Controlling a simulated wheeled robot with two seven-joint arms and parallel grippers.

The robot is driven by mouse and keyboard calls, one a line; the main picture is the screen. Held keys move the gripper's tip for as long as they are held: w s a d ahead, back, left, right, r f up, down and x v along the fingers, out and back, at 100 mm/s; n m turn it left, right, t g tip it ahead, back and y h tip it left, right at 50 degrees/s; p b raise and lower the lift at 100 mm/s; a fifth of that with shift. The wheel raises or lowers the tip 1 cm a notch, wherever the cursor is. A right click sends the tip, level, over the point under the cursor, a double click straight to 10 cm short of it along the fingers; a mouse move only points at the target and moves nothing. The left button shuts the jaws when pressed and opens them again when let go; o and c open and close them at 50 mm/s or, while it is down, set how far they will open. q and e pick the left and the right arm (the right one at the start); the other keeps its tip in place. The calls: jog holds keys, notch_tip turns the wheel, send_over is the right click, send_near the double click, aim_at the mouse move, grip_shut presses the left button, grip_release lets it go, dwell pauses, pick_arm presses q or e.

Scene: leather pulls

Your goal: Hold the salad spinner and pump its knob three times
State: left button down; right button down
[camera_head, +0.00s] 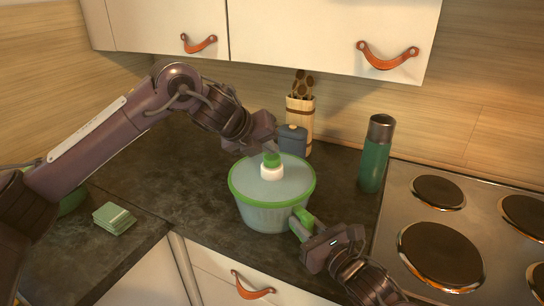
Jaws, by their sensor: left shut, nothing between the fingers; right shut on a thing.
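The salad spinner (262,217) stands upright on the dark counter. My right gripper (303,228) is shut on the spinner's green handle (302,217) at the bowl's front right. The fingertips of both grippers are partly hidden.
A green bottle (375,155) stands right of the spinner, beside the stove (480,222). Behind the spinner are a blue-grey jar (292,140) and a utensil holder (299,118). Green cloths or sponges (114,218) lie at left. Cabinets with leather pulls (387,57) hang above.

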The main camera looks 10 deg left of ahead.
aim_at(269, 158)
pick_arm(q)
jog(key=shift+f, duration=1.2)
dwell(0.7)
jog(key=shift+r, duration=1.6)
jog(key=shift+r, duration=0.1)
jog(key=shift+r, duration=2.45)
notch_tip(269, 158, up, 4)
jog(key=shift+f, duration=0.1)
dwell(0.3)
